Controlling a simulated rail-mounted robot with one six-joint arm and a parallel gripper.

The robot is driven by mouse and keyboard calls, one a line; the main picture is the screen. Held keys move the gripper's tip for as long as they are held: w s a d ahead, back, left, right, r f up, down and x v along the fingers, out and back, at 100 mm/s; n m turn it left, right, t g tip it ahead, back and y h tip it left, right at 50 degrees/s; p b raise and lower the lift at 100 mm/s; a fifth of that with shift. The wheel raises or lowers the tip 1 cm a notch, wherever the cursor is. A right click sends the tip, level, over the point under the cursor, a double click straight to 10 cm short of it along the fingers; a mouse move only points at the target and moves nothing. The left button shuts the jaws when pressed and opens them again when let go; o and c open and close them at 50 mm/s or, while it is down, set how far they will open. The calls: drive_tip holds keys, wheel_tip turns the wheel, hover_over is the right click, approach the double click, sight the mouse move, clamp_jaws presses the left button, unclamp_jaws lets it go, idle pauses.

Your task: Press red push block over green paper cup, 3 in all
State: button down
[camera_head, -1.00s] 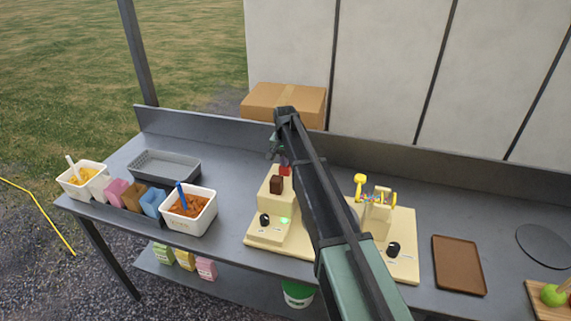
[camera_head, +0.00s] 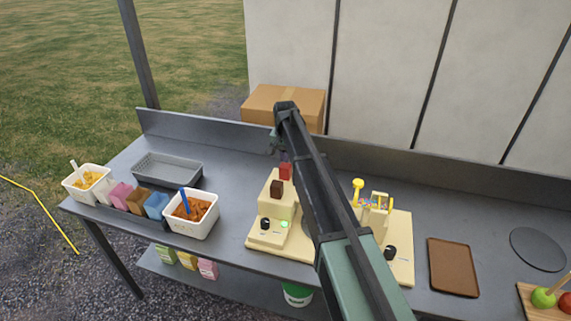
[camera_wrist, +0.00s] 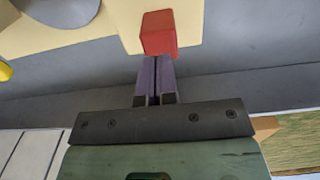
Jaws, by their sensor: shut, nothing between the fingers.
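In the wrist view the red block (camera_wrist: 159,33) is just beyond my fingertips (camera_wrist: 155,60), at the edge of a cream surface. My gripper (camera_head: 275,148) is shut and empty; in the head view it is small and partly hidden by my arm. Whether the fingers touch the red block I cannot tell. I see no green paper cup; my arm hides part of the machine.
A second cream machine with a yellow lever (camera_head: 357,184) stands right of my arm, then a brown tray (camera_head: 453,267). White tubs (camera_head: 190,226), several coloured paper packs (camera_head: 156,206) and a grey basket (camera_head: 167,171) are at left. A cardboard box (camera_head: 284,106) is behind.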

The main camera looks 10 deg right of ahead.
sight(285, 166)
idle(0.3)
drive_tip(key=shift+f+b, duration=2.25)
drive_tip(key=shift+r, duration=0.1)
wheel_tip(285, 166, up, 4)
drive_tip(key=p, duration=0.4)
drive_tip(key=shift+r+p, duration=0.2)
drive_tip(key=shift+p, duration=0.1)
drive_tip(key=shift+f, duration=0.1)
drive_tip(key=shift+f+b, duration=2.15)
drive_tip(key=shift+b, duration=0.1)
drive_tip(key=shift+r+p, duration=2.2)
